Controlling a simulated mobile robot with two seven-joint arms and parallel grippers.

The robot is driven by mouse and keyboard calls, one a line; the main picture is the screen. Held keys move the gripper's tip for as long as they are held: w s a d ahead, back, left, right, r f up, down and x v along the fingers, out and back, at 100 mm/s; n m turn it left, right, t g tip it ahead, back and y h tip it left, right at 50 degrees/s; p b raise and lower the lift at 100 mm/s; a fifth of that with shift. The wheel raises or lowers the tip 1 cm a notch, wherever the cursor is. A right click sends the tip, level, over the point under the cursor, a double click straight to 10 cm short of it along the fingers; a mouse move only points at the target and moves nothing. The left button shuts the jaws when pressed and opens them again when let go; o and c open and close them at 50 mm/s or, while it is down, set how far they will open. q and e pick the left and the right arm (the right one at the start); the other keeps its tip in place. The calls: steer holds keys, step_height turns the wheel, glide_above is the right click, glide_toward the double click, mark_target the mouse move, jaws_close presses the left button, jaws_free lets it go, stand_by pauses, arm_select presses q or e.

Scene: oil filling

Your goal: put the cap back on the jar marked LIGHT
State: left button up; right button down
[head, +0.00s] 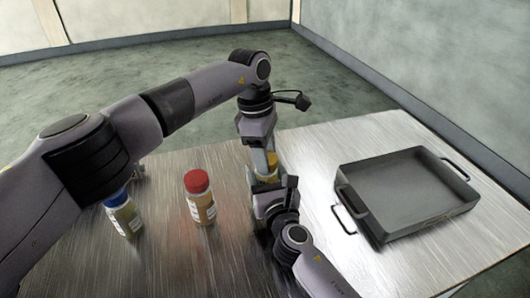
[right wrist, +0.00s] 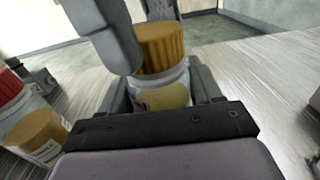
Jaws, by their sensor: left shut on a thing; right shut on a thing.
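The jar with the yellow cap stands between my two grippers. In the right wrist view the clear jar (right wrist: 165,98) holds amber contents and a label I cannot read. My right gripper (head: 268,192) comes in low from the front and is shut around its body. The ribbed yellow cap (right wrist: 160,47) is at the jar's mouth, upright and in line with it; I cannot tell if it is fully seated. My left gripper (head: 264,160) points down from above, shut on the cap. In the head view the grippers hide most of the jar.
A jar with a red cap (head: 197,182) and a jar with a blue cap (head: 123,217) stand to the left on the metal table (head: 165,265). A grey pan (head: 380,175) with handles sits at the right. Bare table lies between the grippers and the pan.

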arm_select(q)
steer(key=m, duration=0.4)
steer(key=shift+m+g, duration=0.3)
steer(key=shift+r, duration=0.1)
steer(key=o, duration=1)
steer(key=shift+r, duration=2.2)
steer(key=shift+c, duration=0.2)
